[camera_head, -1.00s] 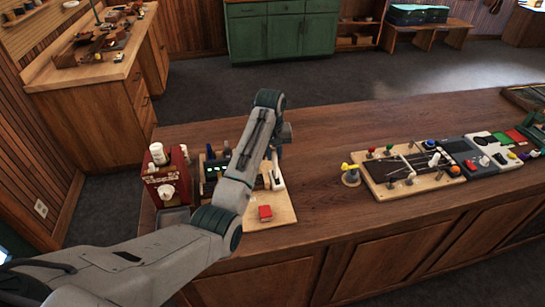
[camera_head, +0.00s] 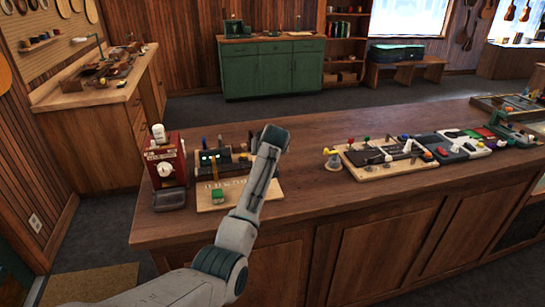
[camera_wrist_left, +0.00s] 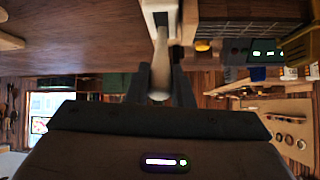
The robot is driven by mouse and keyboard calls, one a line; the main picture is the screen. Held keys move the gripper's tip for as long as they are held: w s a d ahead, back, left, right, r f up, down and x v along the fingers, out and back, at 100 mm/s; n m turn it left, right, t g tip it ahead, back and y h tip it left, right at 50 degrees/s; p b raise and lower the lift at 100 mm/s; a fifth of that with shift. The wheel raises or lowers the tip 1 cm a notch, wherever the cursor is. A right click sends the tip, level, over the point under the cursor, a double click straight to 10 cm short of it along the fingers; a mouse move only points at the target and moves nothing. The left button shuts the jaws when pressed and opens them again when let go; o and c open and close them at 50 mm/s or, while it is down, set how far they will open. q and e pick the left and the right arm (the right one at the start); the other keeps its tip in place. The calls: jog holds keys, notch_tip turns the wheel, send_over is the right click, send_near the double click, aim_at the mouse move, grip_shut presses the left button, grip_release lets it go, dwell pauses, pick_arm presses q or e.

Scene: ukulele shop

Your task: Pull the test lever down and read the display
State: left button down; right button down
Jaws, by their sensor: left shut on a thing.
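The tester stands on a pale wooden board (camera_head: 240,198) at the left end of the counter. Its dark display (camera_head: 208,158) has small lit pale green marks, too small to read; they also show in the left wrist view (camera_wrist_left: 262,52). The white test lever (camera_wrist_left: 160,65) is between the fingers of my left gripper (camera_wrist_left: 160,90), which is shut on it. In the head view my arm hides the gripper and most of the lever, so I cannot tell how far down it is. My right gripper is not in view.
A red box (camera_head: 165,158) with a white knob stands just left of the tester. The counter (camera_head: 312,188) between is clear.

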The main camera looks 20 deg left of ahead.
pick_arm(q)
jog(key=shift+s+d+f+t+b, duration=0.25)
jog(key=shift+f+t+b, duration=0.05)
jog(key=shift+f+b, duration=0.05)
jog(key=shift+s+d+f+t+y+b, duration=0.15)
jog(key=shift+s+t+y+b, duration=0.3)
jog(key=shift+t+b, duration=0.3)
jog(key=shift+t+y+b, duration=0.25)
jog(key=shift+b, duration=0.05)
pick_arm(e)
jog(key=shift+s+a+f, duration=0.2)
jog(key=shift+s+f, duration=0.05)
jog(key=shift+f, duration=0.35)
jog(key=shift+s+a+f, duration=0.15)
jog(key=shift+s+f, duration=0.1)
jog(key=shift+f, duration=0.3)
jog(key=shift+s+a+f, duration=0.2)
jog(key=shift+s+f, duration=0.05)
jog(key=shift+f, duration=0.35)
pick_arm(q)
jog(key=c, duration=1.3)
grip_release()
jog(key=shift+f, duration=0.1)
